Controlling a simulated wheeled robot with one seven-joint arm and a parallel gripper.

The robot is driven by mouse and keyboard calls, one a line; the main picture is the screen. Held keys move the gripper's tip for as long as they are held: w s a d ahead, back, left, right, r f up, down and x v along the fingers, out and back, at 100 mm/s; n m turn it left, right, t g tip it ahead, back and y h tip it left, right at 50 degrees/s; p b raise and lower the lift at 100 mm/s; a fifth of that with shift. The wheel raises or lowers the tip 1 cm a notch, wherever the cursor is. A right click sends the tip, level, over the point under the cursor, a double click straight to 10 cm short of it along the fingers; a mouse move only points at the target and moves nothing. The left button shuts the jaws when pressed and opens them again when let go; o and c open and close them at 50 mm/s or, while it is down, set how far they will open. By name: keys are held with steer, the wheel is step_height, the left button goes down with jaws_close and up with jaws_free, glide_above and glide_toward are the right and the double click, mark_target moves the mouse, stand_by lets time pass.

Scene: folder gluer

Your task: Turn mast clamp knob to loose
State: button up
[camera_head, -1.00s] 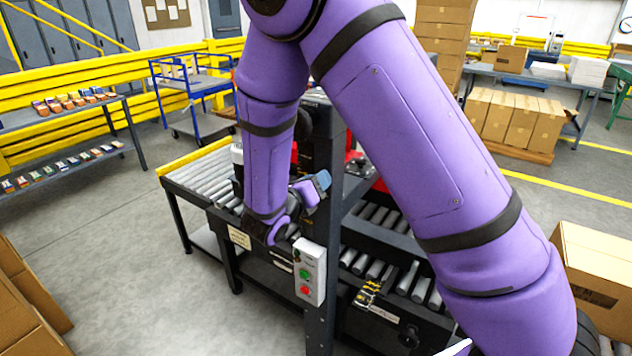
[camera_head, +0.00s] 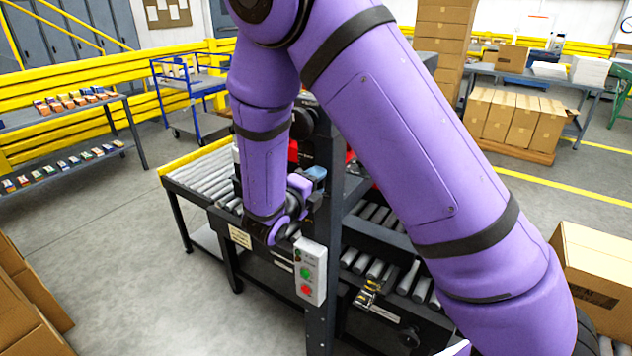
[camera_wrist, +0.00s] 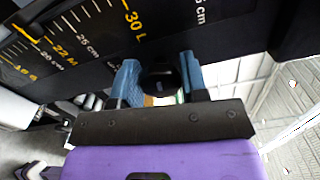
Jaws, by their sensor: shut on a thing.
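In the wrist view, my gripper (camera_wrist: 161,78) has its two blue fingers on either side of a dark round knob (camera_wrist: 161,86) on the black mast (camera_wrist: 225,35), and is shut on it. The knob's lower part is hidden behind the gripper's body, and I cannot read its turn position. In the head view, my gripper (camera_head: 316,174) is at the dark upright mast (camera_head: 322,230), above the button box. The knob is hidden there by the gripper and wrist.
A scale (camera_wrist: 90,35) with yellow and white marks runs along the mast in the wrist view. A grey button box (camera_head: 310,270) with green and red buttons is just below my wrist. A roller conveyor (camera_head: 205,175) lies to the left, and more rollers lie right of the mast.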

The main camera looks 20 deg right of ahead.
steer(key=shift+n, duration=0.9)
steer(key=o, duration=0.9)
steer(key=shift+a, duration=0.1)
steer(key=v, duration=1)
steer(key=shift+s+a+f, duration=0.1)
steer(key=shift+s+a, duration=0.15)
